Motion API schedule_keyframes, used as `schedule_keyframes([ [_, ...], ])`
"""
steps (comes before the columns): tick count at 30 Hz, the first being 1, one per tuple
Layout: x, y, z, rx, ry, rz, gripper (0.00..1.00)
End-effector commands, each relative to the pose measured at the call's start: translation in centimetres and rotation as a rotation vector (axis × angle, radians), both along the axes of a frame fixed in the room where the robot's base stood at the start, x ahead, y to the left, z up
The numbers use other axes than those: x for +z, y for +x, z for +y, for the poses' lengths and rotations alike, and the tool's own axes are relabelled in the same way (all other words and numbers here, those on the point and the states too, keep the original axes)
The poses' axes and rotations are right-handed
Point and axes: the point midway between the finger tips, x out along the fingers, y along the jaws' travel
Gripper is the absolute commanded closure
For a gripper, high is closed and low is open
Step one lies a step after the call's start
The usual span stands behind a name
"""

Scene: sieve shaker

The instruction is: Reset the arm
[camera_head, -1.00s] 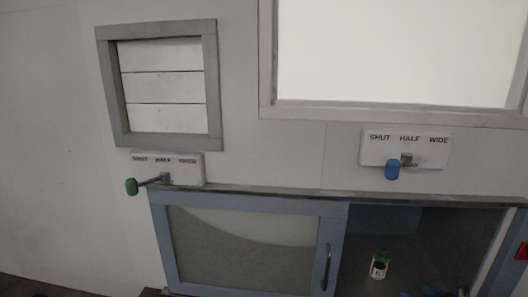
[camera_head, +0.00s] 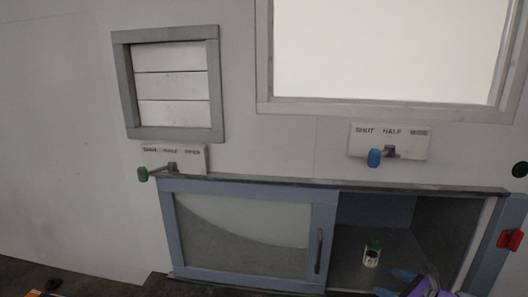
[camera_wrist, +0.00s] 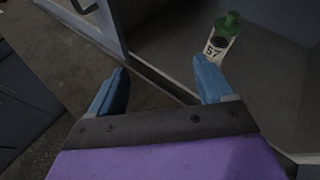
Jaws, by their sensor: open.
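My gripper (camera_wrist: 158,90) shows in the wrist view with its two blue fingers spread apart and nothing between them. In the head view my gripper (camera_head: 394,284) is at the bottom right, in front of the open side of the cabinet. A small bottle (camera_head: 372,254) with a green cap and a white label marked 57 stands upright inside the cabinet. The bottle (camera_wrist: 218,44) also shows in the wrist view, beyond the right finger and apart from the gripper.
The cabinet's frosted sliding door (camera_head: 245,235) covers its left half; the right half is open. Above are a green-knobbed lever plate (camera_head: 185,152), a blue-knobbed lever plate (camera_head: 412,143), a slatted vent (camera_head: 172,86) and a bright window (camera_head: 385,50). A red object (camera_head: 510,240) is at right.

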Motion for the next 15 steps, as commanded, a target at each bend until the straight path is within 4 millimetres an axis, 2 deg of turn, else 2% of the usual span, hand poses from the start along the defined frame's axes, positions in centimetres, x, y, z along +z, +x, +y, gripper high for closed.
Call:
schedule_keyframes([
  [5, 3.0, 0.4, 7.4, 0.228, -0.126, -0.041, 0.19],
  [8, 5.0, -0.4, 13.3, 0.421, -0.242, -0.077, 0.19],
  [9, 5.6, -1.1, 15.9, 0.511, -0.295, -0.091, 0.19],
  [12, 6.8, -3.8, 21.9, 0.738, -0.423, -0.128, 0.19],
  [15, 7.4, -7.1, 26.6, 0.951, -0.55, -0.159, 0.19],
])
